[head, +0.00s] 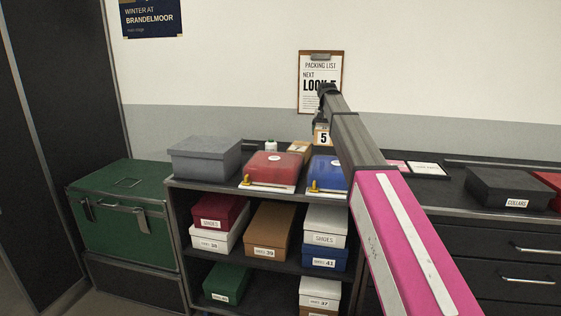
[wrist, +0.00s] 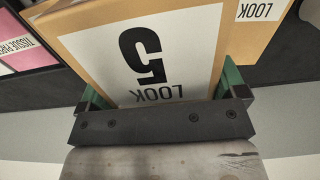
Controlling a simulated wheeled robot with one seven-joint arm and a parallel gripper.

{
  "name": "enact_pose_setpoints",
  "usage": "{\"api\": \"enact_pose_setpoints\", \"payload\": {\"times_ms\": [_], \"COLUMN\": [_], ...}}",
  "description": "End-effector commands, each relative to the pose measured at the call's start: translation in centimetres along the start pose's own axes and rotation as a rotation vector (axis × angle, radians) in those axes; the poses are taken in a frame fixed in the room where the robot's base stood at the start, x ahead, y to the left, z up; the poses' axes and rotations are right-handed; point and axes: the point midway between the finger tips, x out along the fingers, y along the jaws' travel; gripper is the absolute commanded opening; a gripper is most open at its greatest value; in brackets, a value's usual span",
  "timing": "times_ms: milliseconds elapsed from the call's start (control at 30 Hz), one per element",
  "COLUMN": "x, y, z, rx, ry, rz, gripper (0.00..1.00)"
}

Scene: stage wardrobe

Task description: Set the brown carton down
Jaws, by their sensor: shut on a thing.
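The brown carton (wrist: 150,60) has a large white label reading LOOK 5 and fills much of the wrist view. My gripper (wrist: 163,94) is shut on it, with a green finger at each side. In the head view only a small part of the carton (head: 322,138) shows, below the end of my arm and above the back of the black shelf top (head: 250,187). My arm hides the rest, and I cannot tell whether its base touches the surface.
A grey box (head: 205,158), a red box (head: 272,167) and a blue box (head: 328,172) stand on the shelf top. Another small brown labelled thing (head: 299,147) lies behind them. A black COLLARS box (head: 508,189) stands on the right counter. A green trunk (head: 122,235) is at left.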

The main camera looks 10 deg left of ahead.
Motion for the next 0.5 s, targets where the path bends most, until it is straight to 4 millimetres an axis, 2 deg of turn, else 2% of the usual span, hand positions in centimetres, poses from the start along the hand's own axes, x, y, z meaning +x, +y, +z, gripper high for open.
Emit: {"api": "enact_pose_setpoints", "payload": {"times_ms": [133, 400, 500], "x": [1.1, 5.5, 6.3], "y": [0.0, 0.0, 0.0], "z": [0.1, 0.1, 0.1], "rx": [0.0, 0.0, 0.0], "ry": [-0.001, -0.002, 0.0], "rz": [0.0, 0.0, 0.0], "gripper": [0.58, 0.58, 0.58]}}
